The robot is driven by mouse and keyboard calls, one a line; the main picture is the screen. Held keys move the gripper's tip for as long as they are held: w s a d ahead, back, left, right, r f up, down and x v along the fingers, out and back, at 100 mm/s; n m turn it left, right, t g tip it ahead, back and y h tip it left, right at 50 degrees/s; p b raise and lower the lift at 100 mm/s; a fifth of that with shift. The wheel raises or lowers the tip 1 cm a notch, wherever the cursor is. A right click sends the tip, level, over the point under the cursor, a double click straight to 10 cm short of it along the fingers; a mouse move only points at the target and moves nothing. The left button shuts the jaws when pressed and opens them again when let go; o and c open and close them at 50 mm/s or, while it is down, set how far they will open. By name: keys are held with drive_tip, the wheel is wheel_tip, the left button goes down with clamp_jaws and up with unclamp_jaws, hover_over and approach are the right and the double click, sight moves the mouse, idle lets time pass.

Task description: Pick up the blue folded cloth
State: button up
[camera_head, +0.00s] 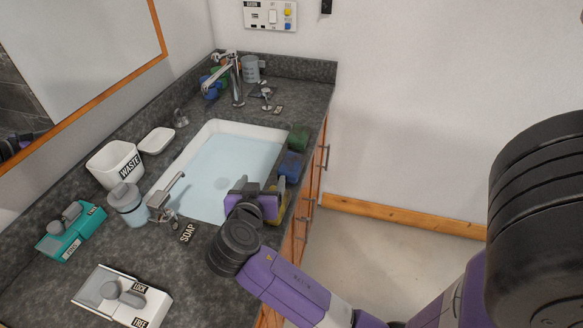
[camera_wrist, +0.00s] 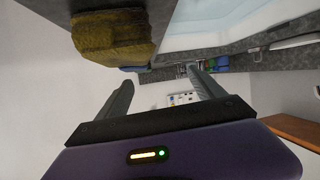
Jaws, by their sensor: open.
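The blue folded cloth (camera_head: 292,164) lies on the counter's right edge beside the sink, between a green cloth (camera_head: 298,140) behind it and a yellow cloth (camera_head: 279,196) nearer to me. In the wrist view, a thin blue strip (camera_wrist: 130,69) shows just past the large yellow cloth (camera_wrist: 112,38); most of it is hidden. My gripper (camera_head: 257,188) is open and empty at the sink's near right side, beside the yellow cloth and short of the blue one. Its two fingers (camera_wrist: 158,80) are spread apart with nothing between them in the wrist view.
A water-filled sink (camera_head: 225,170) takes up the counter's middle. A faucet (camera_head: 237,80) stands at the back. A waste bin (camera_head: 114,162), soap dispenser (camera_head: 127,203), teal box (camera_head: 72,233) and white lock box (camera_head: 122,296) sit left. Open floor lies right of the cabinet.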

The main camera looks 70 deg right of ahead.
sight(286, 174)
drive_tip(key=s+m+g, duration=0.1)
drive_tip(key=s+m, duration=0.1)
drive_tip(key=s+f+m+g, duration=0.1)
drive_tip(key=s, duration=0.1)
drive_tip(key=shift+d+g, duration=0.3)
drive_tip(key=shift+d, duration=0.05)
drive_tip(key=shift+s+d, duration=0.15)
drive_tip(key=shift+d, duration=0.1)
drive_tip(key=x, duration=0.2)
drive_tip(key=p+x, duration=0.1)
drive_tip(key=x, duration=0.1)
drive_tip(key=p+x, duration=0.1)
drive_tip(key=x, duration=0.1)
drive_tip(key=shift+w+r, duration=0.15)
drive_tip(key=shift+w, duration=0.2)
drive_tip(key=shift+d+f, duration=0.35)
drive_tip(key=shift+d, duration=0.2)
drive_tip(key=c, duration=1.4)
drive_tip(key=shift+c, duration=0.2)
drive_tip(key=shift+r, duration=0.1)
wheel_tip(286, 174, up, 20)
drive_tip(key=b, duration=0.1)
